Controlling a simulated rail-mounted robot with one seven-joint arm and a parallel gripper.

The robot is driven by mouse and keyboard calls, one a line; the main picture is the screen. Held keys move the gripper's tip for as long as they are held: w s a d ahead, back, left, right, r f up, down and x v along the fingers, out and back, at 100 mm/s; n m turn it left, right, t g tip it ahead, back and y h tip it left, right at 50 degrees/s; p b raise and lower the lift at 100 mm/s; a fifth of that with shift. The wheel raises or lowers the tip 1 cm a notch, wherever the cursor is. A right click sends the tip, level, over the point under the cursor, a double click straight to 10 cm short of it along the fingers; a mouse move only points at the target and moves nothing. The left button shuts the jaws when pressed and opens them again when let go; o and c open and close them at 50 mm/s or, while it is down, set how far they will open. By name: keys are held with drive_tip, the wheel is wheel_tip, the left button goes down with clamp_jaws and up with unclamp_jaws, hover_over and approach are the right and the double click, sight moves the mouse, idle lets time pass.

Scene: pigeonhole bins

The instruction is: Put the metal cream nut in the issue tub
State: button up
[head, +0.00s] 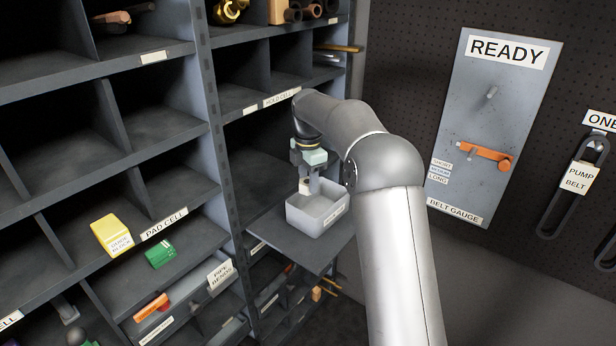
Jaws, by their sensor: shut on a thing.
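The issue tub (332,216) is a light grey open box with a label on its front. It stands on a dark pull-out shelf in the middle of the view. My gripper (309,184) points down over the tub, with its fingertips at about the tub's rim. It is shut on a small cream piece, the metal cream nut (304,187), which shows at the fingers' left side. The fingers hide part of the nut. I cannot tell whether the nut touches the tub.
Pigeonhole shelving (215,120) fills the left side, close to the tub. A yellow block (112,235), a green piece (160,254) and an orange piece (151,307) sit in its cells. A belt gauge board (490,120) and a pump belt (575,190) hang on the right wall.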

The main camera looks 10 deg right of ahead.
wheel_tip(320, 180, down, 11)
drive_tip(key=b, duration=0.5)
drive_tip(key=shift+f, duration=0.15)
drive_tip(key=shift+f+b, duration=0.35)
drive_tip(key=shift+f, duration=0.15)
drive_tip(key=o, duration=1.2)
drive_tip(key=shift+r+p, duration=3.6)
drive_tip(key=shift+r, duration=2.65)
